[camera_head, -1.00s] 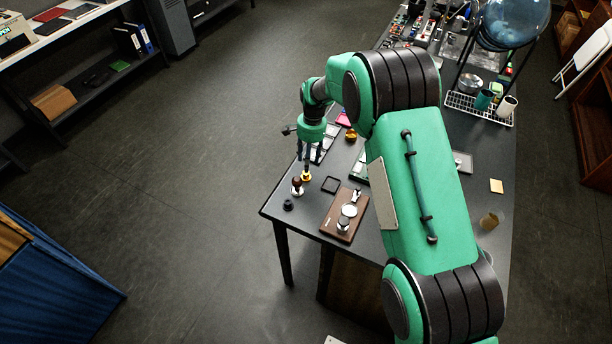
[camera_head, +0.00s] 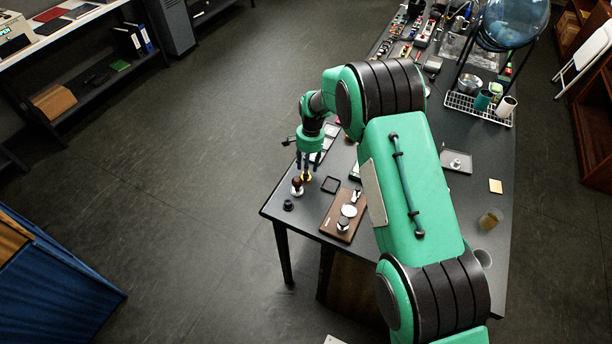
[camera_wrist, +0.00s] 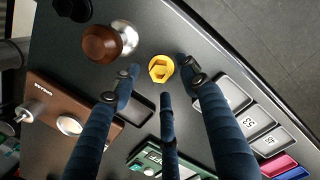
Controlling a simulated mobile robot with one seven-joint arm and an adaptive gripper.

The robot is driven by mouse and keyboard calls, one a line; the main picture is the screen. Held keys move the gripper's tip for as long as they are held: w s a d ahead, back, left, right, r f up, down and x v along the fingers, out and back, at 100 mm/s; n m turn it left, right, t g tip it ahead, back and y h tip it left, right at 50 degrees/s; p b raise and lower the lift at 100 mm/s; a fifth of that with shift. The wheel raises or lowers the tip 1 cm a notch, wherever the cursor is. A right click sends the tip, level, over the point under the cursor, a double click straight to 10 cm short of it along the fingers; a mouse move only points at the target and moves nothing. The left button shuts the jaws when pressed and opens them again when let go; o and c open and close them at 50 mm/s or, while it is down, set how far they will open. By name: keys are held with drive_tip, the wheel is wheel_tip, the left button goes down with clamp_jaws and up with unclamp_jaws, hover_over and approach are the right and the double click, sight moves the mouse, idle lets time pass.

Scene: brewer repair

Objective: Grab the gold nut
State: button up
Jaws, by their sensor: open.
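The gold nut (camera_wrist: 161,68) lies on the dark table top, a yellow hexagonal ring seen from above in the wrist view. In the head view the gold nut (camera_head: 306,177) shows just under my fingertips. My gripper (camera_wrist: 165,85) is open, with its dark blue fingers spread around the nut's near side and to its left and right. In the head view my gripper (camera_head: 306,168) points down at the table's left edge. The fingers look apart from the nut; their exact height above it is hard to tell.
A wooden-knobbed tamper (camera_wrist: 110,42) stands close left of the nut, near a black piece (camera_wrist: 73,8). A brown board with metal parts (camera_wrist: 75,105) lies lower left. Trays with number labels (camera_wrist: 252,120) lie to the right. The table edge (camera_wrist: 235,70) is close by.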

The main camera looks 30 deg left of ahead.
drive_tip(key=shift+s+f, duration=0.15)
drive_tip(key=shift+f, duration=1.1)
clamp_jaws()
